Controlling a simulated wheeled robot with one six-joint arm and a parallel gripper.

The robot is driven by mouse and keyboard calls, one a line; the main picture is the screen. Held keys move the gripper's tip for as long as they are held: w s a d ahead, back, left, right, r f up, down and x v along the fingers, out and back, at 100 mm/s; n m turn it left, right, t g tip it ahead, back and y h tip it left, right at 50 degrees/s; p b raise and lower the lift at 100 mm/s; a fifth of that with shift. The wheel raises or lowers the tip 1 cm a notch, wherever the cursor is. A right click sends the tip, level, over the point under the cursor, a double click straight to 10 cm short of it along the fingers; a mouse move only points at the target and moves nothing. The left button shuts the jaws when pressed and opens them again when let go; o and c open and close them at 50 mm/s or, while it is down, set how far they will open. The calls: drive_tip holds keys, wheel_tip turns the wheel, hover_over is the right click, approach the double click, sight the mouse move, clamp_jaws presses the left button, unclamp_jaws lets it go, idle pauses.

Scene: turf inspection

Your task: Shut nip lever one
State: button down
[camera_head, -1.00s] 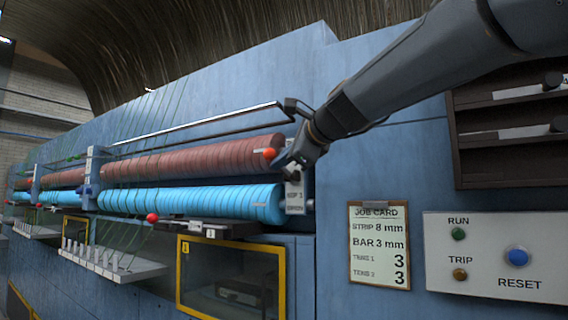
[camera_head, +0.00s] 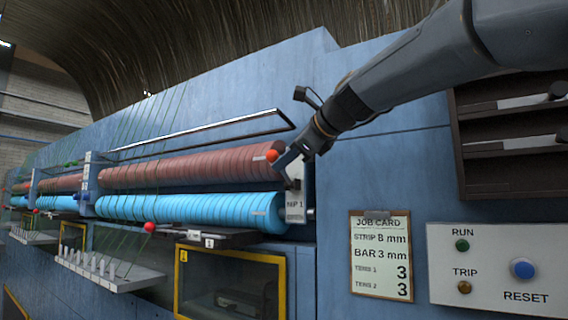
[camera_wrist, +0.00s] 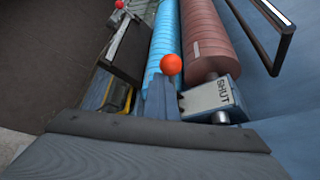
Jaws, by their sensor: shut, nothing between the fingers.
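The nip lever one shows an orange-red ball knob (camera_head: 272,155) at the right end of the upper, red-brown roller (camera_head: 200,164). A pale plate marked NIP 1 (camera_head: 295,204) is just below and right of it. My gripper (camera_head: 281,167) is shut and empty, with its tip right beside the knob; I cannot tell whether they touch. In the wrist view the knob (camera_wrist: 171,65) stands straight ahead, and a grey block marked SHUT (camera_wrist: 208,98) lies to its right. The lever's shaft is mostly hidden.
A blue roller (camera_head: 190,209) runs below the red-brown one. Another red knob (camera_head: 149,227) is lower left, near a shelf of pegs (camera_head: 108,274). A bent rail (camera_head: 210,132) lies above the rollers. A job card (camera_head: 381,256) and a button panel (camera_head: 495,266) are right.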

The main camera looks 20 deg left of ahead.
drive_tip(key=shift+s+r, duration=0.1)
drive_tip(key=shift+r, duration=0.35)
drive_tip(key=b, duration=0.7)
approach(284, 175)
drive_tip(key=s+d, duration=0.3)
drive_tip(key=d, duration=0.1)
drive_tip(key=shift+w+a, duration=0.15)
drive_tip(key=shift+a, duration=0.1)
drive_tip(key=shift+f, duration=0.1)
